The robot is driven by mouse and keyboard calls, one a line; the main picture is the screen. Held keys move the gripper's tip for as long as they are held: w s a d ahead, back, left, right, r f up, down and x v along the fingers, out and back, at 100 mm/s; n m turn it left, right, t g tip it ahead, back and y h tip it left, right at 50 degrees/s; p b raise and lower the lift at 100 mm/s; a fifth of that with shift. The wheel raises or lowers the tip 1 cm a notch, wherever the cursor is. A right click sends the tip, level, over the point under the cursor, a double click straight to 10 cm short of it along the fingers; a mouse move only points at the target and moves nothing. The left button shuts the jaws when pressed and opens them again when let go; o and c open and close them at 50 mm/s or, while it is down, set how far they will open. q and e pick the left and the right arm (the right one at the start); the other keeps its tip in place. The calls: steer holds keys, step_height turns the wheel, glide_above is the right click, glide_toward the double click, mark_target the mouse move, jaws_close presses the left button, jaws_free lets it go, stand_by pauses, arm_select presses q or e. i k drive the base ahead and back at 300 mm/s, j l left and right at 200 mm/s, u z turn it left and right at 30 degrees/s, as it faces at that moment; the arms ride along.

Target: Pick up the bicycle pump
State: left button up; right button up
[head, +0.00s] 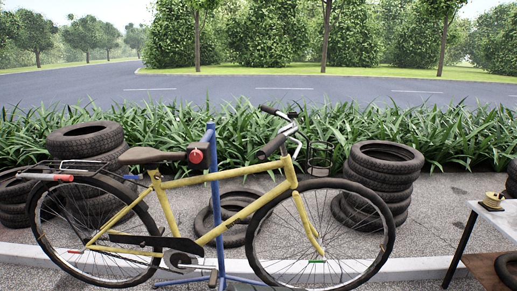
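I cannot make out a bicycle pump in the head view. A yellow bicycle (222,176) stands side-on in the middle, its handlebar to the right of centre. A blue upright stand (213,180) rises beside its frame, with a clamp and a round red part (196,156) near the top. Neither of my grippers shows in this view.
Tyre stacks stand at the left (85,137) and right (383,165), and more tyres (228,214) lie behind the bicycle. A low table (485,233) with a small yellowish item (493,200) is at the right edge. A curb (420,267) crosses in front.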

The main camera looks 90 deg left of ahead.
mark_target(40, 177)
steer(key=u, duration=4.2)
